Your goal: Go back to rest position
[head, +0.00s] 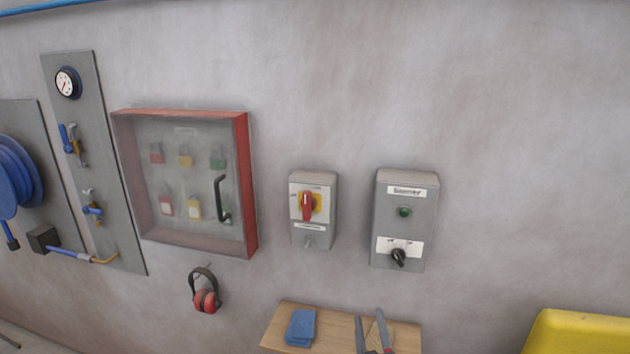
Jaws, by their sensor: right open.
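My right gripper (372,332) shows at the bottom edge, just right of centre. Only its two grey fingers are in view, one with a red part, pointing up and spread apart with nothing between them. They appear in front of a small wooden shelf (340,328); I cannot tell whether they touch it. The rest of the right arm is below the picture. My left gripper is not in view.
A blue cloth (301,327) lies on the shelf. Above are a red-yellow rotary switch (308,206) and a grey control box (404,220). A red-framed padlock cabinet (253,190), red ear defenders (205,298) and a gauge panel (115,200) are left. Something yellow (580,335) stands lower right.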

